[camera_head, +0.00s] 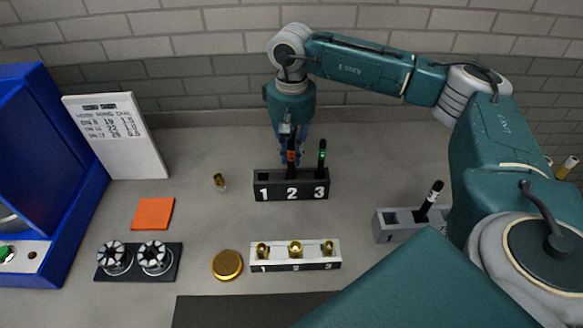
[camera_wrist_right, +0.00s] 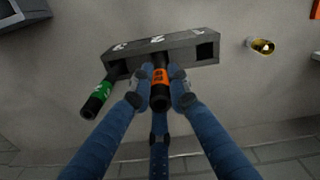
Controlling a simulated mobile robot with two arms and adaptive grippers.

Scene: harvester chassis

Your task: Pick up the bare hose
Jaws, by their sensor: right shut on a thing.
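A black hose with an orange band (camera_head: 291,157) stands upright in slot 2 of the black numbered rack (camera_head: 262,181). My right gripper (camera_head: 290,143) comes down on it from above. In the right wrist view its blue fingers (camera_wrist_right: 160,90) are shut on the orange-banded hose (camera_wrist_right: 160,76), whose lower end is in the rack (camera_wrist_right: 125,56). A black hose with a green band (camera_head: 322,155) stands in slot 3; slot 1 looks empty. Another black hose with a white band (camera_head: 430,199) leans in the grey rack at right. Which one is called bare, I cannot tell. My left gripper is not in view.
A white rack (camera_head: 295,266) with several brass fittings lies in front. A loose brass fitting (camera_head: 220,181), orange square (camera_head: 153,213), gold disc (camera_head: 227,264), black holder with two round parts (camera_head: 175,262) and white notice board (camera_head: 118,138) stand left. The grey rack (camera_head: 393,232) is at right.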

